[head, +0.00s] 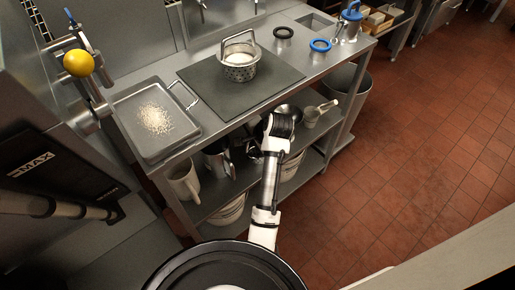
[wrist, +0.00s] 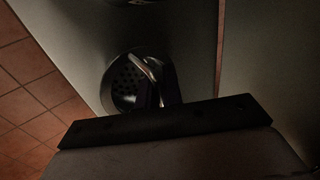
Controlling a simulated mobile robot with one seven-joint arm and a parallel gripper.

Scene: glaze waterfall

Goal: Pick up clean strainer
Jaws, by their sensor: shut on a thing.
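A perforated metal strainer (wrist: 124,84) with an upright loop handle (wrist: 152,68) is in the wrist view, just beyond my gripper (wrist: 154,96). The dark fingers are shut on the handle, and they hide part of the strainer. In the head view my arm reaches down to the lower shelf under the counter, and the fingertips are hard to make out there. Another strainer (head: 239,72) with a raised handle and white contents stands on the dark mat (head: 205,78) on the counter.
A tray (head: 179,138) with pale crumbs lies on the counter's left. The shelf holds a white jug (head: 184,184), a metal pitcher (head: 218,160) and a pot (head: 312,115). Red tiled floor is clear at right.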

